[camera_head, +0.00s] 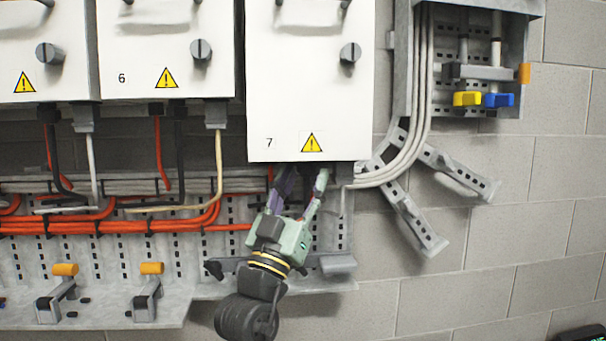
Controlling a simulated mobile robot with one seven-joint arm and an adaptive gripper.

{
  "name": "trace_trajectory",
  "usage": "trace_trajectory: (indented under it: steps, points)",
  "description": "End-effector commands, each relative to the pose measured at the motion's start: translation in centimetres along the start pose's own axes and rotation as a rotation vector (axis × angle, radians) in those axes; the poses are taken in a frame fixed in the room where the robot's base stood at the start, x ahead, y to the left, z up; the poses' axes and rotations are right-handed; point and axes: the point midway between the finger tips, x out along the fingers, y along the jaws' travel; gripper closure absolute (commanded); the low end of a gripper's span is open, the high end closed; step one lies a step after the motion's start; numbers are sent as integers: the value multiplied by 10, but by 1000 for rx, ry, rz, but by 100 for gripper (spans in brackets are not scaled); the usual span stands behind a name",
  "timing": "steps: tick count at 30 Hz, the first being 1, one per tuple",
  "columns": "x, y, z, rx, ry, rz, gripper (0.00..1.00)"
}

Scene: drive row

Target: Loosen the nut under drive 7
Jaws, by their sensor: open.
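Drive 7 (306,80) is the white cabinet with the printed 7 and a yellow warning triangle, right of drive 6. My gripper (299,188) reaches up from below to just under its bottom edge. Its two fingers are spread apart. The nut under drive 7 cannot be made out; the fingers and gripper body cover much of that area. Whether a finger touches anything there cannot be told.
A perforated cable tray (180,262) with orange cables (100,227) runs below the drives, behind my gripper. Orange-tipped levers (150,285) stick out at lower left. Grey brackets (412,218) and bundled pale cables (420,110) are on the right.

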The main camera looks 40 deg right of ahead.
Motion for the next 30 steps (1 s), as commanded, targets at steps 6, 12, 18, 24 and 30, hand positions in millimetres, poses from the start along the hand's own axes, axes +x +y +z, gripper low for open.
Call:
trace_trajectory:
  steps: [6,12,18,24,30]
  points:
    - [4,0,0,1,0,-1,54]
    - [4,0,0,0,0,-1,59]
    - [3,0,0,0,0,-1,73]
    - [3,0,0,0,0,-1,86]
    - [3,0,0,0,0,-1,99]
